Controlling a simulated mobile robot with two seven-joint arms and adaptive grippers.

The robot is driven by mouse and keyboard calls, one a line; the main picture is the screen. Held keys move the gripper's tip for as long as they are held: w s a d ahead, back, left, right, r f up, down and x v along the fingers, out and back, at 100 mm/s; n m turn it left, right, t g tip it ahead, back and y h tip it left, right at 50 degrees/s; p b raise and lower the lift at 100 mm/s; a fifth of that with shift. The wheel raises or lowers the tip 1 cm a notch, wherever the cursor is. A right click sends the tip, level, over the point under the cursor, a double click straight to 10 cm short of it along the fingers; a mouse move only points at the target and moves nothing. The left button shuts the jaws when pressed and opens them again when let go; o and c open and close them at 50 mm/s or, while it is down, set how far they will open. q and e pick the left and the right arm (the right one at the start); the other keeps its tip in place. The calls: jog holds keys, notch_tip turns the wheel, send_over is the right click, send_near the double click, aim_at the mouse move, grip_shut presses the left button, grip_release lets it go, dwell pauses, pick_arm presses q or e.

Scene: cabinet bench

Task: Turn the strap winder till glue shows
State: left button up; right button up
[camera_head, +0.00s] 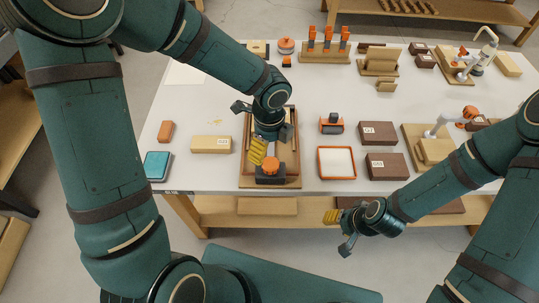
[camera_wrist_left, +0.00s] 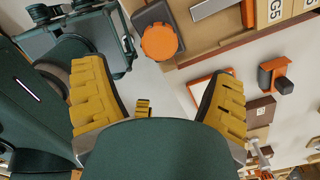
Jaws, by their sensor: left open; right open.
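The likely strap winder is a dark block with a round orange knob (camera_head: 270,164) at the front end of a wooden tray (camera_head: 288,184) in the head view. The orange knob also shows at the top of the left wrist view (camera_wrist_left: 160,41). My left gripper (camera_head: 248,130) is over the tray, just behind and left of the knob. Its yellow-padded fingers are spread in the left wrist view (camera_wrist_left: 160,100), with the knob beyond them and not held. My arm hides part of the tray. No glue can be made out. My right gripper (camera_head: 338,230) is open and empty in front of the table's edge.
A white, orange-rimmed tray (camera_head: 320,164) and dark boxes (camera_head: 386,166) stand right of the wooden tray. A tan box (camera_head: 210,145), an orange block (camera_head: 166,131) and a teal box (camera_head: 157,166) stand left. Orange-handled tools (camera_head: 327,45) are at the back. The white tabletop (camera_head: 350,96) has clear patches.

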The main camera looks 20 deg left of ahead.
pick_arm(q)
notch_tip(320, 180, up, 3)
jog(key=shift+r, duration=0.2)
dwell(1.4)
